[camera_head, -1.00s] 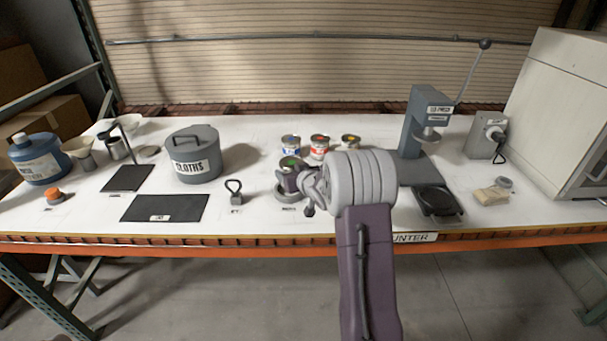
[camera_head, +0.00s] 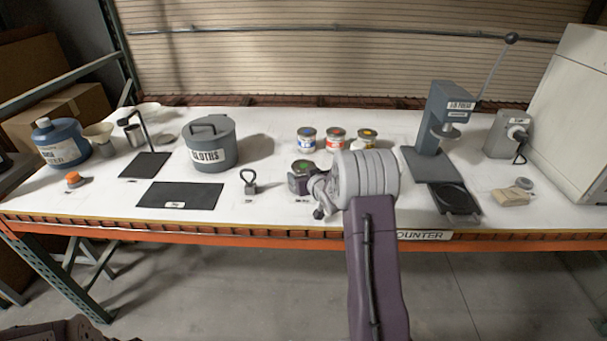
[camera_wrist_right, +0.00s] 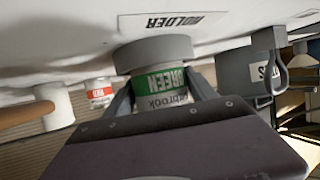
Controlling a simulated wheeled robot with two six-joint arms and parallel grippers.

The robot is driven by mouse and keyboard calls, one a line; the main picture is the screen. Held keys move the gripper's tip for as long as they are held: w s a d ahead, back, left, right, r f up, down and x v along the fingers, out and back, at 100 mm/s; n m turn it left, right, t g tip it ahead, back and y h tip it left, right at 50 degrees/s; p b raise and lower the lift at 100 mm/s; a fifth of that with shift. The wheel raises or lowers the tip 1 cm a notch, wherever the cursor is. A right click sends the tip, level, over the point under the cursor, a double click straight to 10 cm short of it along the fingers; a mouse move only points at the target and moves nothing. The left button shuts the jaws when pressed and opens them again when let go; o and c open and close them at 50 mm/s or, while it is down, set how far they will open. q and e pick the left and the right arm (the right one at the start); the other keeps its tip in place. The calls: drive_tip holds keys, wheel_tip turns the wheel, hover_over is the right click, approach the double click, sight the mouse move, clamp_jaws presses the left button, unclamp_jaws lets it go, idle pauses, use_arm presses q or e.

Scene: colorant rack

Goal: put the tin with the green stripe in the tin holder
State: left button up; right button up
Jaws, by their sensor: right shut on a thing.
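The tin with the green stripe (camera_wrist_right: 160,82) is held between the fingers of my right gripper (camera_wrist_right: 157,100), which is shut on it. The wrist view is upside down, and the word GREEN shows on the stripe. The tin's bottom end meets the grey round tin holder (camera_wrist_right: 150,50), whose rim appears to surround it. How deep it sits is hidden. In the head view the tin (camera_head: 303,166) looks upright at the holder, partly covered by my right gripper (camera_head: 315,184). My left gripper is not in view.
Blue (camera_head: 306,140), red (camera_head: 335,140) and yellow (camera_head: 367,138) tins stand behind. A small grey weight with a loop (camera_head: 250,183) is left of the holder. A grey press (camera_head: 440,125) stands right, and a cloths bin (camera_head: 209,146) left.

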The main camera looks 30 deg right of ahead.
drive_tip(key=o, duration=1.7)
drive_tip(key=shift+f, duration=0.1)
drive_tip(key=shift+c, duration=0.2)
drive_tip(key=shift+r+p, duration=0.3)
drive_tip(key=shift+r, duration=0.05)
drive_tip(key=v, duration=1.2)
drive_tip(key=shift+f, duration=0.1)
